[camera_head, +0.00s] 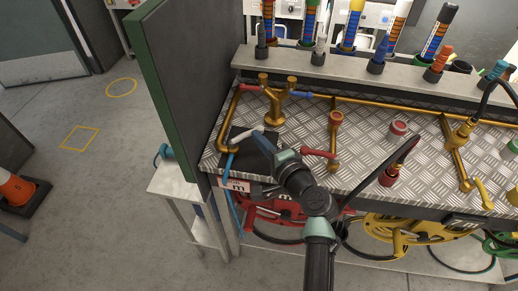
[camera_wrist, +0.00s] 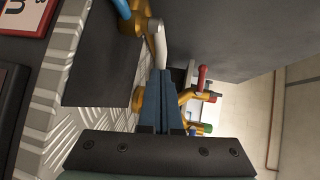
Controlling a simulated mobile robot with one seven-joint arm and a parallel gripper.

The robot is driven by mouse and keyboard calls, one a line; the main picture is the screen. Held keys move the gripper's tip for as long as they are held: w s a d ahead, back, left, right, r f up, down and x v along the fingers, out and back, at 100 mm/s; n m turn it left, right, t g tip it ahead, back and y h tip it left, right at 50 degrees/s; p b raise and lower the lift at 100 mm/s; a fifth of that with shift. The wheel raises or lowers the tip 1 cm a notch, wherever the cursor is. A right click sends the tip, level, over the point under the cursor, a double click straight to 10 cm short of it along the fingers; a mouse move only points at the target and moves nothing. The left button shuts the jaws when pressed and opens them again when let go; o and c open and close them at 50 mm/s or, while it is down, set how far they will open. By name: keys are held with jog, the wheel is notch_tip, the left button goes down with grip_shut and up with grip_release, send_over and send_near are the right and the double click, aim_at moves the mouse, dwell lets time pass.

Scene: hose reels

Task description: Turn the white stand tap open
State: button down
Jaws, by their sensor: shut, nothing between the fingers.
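The white stand tap has a white lever (camera_head: 244,135) near the left end of the metal worktop, with a blue hose (camera_head: 229,165) hanging below it over the front edge. In the wrist view the white lever (camera_wrist: 159,44) sticks out from a brass tap body (camera_wrist: 133,22). My gripper (camera_head: 266,140) is just right of the lever in the head view. In the wrist view my gripper (camera_wrist: 160,74) has its fingers together and empty, with the tips right at the lever's end. I cannot tell whether they touch it. The tap's base is partly hidden by my gripper.
A brass twin-tap stand (camera_head: 274,105) with red and blue levers rises close behind. A red-handled tap (camera_head: 320,153) is just right of my gripper. A tall dark partition (camera_head: 196,75) stands to the left. Hose reels (camera_head: 410,229) hang below the worktop.

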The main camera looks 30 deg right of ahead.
aim_at(260, 131)
jog(key=shift+w+d+f+n+y+b, duration=0.25)
jog(key=shift+w+f+n+y+b, duration=0.1)
jog(key=shift+n+y+b, duration=0.25)
jog(key=shift+w+b, duration=0.2)
jog(key=shift+b, duration=0.25)
jog(key=shift+w+d+r+y+b, duration=0.15)
jog(key=shift+w+b, duration=0.25)
jog(key=shift+b, duration=0.2)
jog(key=shift+w+d+r+y+b, duration=0.1)
jog(key=shift+w+d+y+b, duration=0.05)
jog(key=shift+w+b, duration=0.35)
jog(key=shift+w+d+n+y+b, duration=0.1)
jog(key=shift+w+n+y+b, duration=0.05)
jog(key=shift+n+y+b, duration=0.4)
jog(key=shift+w+f+n+g+y, duration=0.1)
jog(key=shift+w+n+g+y, duration=0.2)
jog(key=shift+y, duration=0.15)
jog(key=shift+b+x, duration=0.75)
jog(key=shift+x, duration=0.3)
jog(key=shift+r, duration=0.4)
jog(key=v, duration=1.3)
